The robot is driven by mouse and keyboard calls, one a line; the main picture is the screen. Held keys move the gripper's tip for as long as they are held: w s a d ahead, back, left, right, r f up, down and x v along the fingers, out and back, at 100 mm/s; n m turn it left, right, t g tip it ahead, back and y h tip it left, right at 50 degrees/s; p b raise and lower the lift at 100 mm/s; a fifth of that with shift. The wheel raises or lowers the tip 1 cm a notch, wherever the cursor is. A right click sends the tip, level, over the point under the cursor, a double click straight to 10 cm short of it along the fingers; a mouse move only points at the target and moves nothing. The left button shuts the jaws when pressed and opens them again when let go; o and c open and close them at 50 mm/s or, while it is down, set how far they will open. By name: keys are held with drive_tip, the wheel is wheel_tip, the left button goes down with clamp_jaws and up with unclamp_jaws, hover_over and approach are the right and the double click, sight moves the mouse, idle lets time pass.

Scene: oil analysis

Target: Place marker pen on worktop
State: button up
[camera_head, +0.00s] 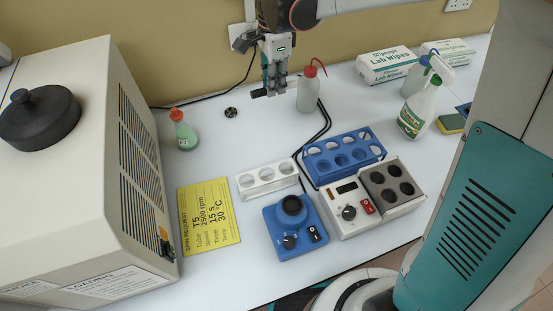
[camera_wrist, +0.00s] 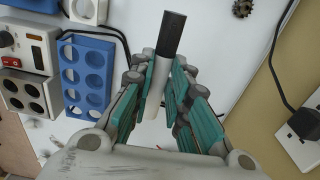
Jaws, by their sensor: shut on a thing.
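My gripper (camera_head: 272,86) is above the back of the white worktop (camera_head: 215,131), pointing down. In the wrist view my gripper (camera_wrist: 166,100) is shut on a marker pen (camera_wrist: 171,36) with a black cap and a white body. The pen's dark end (camera_head: 258,93) sticks out to the left of the fingers in the head view. The pen is held above the worktop. Its lower white part is partly hidden between the teal finger pads.
A red-capped wash bottle (camera_head: 309,92) stands close right of my gripper. A small dark round part (camera_head: 231,112) lies to its left, near a green bottle (camera_head: 184,133). A blue rack (camera_head: 343,156), white rack (camera_head: 267,179) and heater block (camera_head: 392,188) stand nearer the front.

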sight(273, 140)
drive_tip(key=shift+a+f, duration=0.1)
drive_tip(key=shift+a, duration=0.05)
wheel_tip(273, 140, down, 20)
drive_tip(key=b, duration=0.6)
drive_tip(key=shift+r, duration=0.25)
drive_tip(key=shift+f, duration=0.2)
drive_tip(key=o, duration=0.8)
drive_tip(key=shift+r, duration=0.15)
wheel_tip(273, 140, up, 12)
drive_tip(key=p, duration=0.3)
drive_tip(key=shift+p, duration=0.3)
